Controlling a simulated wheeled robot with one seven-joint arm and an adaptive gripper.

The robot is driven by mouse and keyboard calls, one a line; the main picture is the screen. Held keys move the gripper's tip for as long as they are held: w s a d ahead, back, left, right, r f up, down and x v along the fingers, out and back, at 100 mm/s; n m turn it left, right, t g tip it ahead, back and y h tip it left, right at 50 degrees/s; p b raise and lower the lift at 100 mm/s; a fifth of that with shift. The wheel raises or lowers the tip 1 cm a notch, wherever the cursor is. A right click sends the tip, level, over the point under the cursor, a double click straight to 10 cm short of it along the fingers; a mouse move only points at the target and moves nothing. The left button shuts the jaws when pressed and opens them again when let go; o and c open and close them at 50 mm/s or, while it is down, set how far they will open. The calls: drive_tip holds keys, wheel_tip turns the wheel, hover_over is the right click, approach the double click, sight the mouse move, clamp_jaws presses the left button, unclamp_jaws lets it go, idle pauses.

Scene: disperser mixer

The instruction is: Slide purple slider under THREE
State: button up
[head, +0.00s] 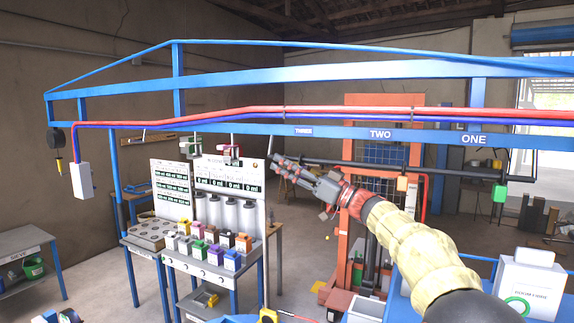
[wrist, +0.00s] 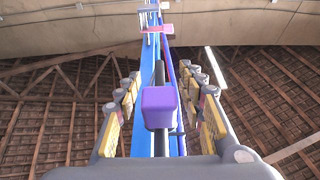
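The THREE label (head: 303,132) is on the blue overhead beam, left of the TWO label (head: 380,134) and the ONE label (head: 474,139). The purple slider (wrist: 160,107) hangs on a dark rail in the wrist view, between my gripper's two fingers. My gripper (wrist: 162,100) is open, with a gap on each side of the slider. In the head view my gripper (head: 284,170) points left near the rail's left end, just below and left of THREE. I cannot make out the purple slider in the head view; my gripper probably hides it.
An orange slider (head: 401,183) and a green slider (head: 499,193) hang farther right on the black rail (head: 450,171). Red and blue hoses (head: 230,117) run along the beam above. A dispenser bench (head: 205,270) with coloured containers stands at the left. An orange frame (head: 348,245) stands behind my arm.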

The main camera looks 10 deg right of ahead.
drive_tip(key=v, duration=1.2)
